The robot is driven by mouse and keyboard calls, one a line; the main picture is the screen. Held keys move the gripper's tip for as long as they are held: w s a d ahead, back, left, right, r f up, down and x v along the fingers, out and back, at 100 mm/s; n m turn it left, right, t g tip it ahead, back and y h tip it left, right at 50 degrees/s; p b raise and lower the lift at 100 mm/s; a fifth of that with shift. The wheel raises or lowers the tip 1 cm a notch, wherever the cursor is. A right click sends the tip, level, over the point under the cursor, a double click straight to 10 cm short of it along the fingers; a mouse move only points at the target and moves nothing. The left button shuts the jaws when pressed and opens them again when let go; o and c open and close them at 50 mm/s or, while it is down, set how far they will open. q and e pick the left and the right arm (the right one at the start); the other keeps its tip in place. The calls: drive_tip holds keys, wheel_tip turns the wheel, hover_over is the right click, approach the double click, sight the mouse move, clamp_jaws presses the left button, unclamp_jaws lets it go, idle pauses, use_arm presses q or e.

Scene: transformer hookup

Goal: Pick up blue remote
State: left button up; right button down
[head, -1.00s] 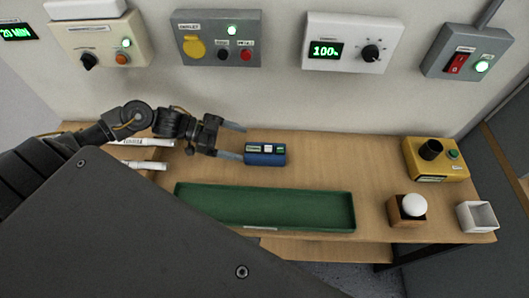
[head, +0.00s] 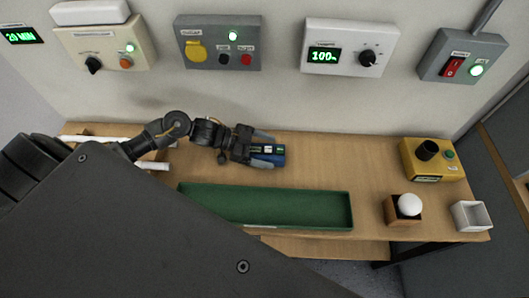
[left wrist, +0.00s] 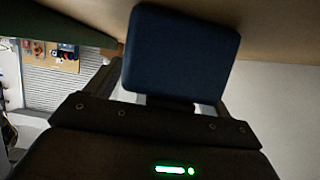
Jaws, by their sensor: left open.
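The blue remote (head: 268,153) lies on the wooden table behind the green tray, with small light and green buttons on its top. My left gripper (head: 263,150) reaches it from the left. Its open fingers are on either side of the remote, one along the far side and one along the near side. In the left wrist view the remote's dark blue end (left wrist: 180,55) fills the space between the fingers. Whether the fingers touch it cannot be told. My right gripper is not in view.
The green tray (head: 270,222) lies in front of the remote. A yellow box (head: 432,160), a wooden holder with a white ball (head: 409,205) and a white open box (head: 471,216) stand at the right. Control boxes hang on the wall behind. The table right of the remote is clear.

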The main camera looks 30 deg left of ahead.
use_arm(q)
drive_tip(key=shift+c, duration=0.4)
drive_tip(key=c, duration=1.1)
drive_tip(key=shift+r, duration=0.1)
drive_tip(key=shift+r, duration=0.2)
wheel_tip(320, 180, up, 2)
drive_tip(key=shift+a+r+b, duration=0.1)
drive_tip(key=shift+r+b, duration=0.05)
drive_tip(key=shift+b, duration=0.35)
drive_tip(key=shift+s+d+r+p, duration=0.1)
drive_tip(key=shift+s+d+r, duration=0.05)
drive_tip(key=shift+s+r, duration=1.9)
drive_tip(key=shift+s+d+r+p, duration=0.15)
drive_tip(key=shift+s+r, duration=1.15)
drive_tip(key=shift+s, duration=1.35)
drive_tip(key=shift+s+d+r+p, duration=0.1)
drive_tip(key=shift+s+d+r, duration=0.05)
drive_tip(key=shift+s+r, duration=1.9)
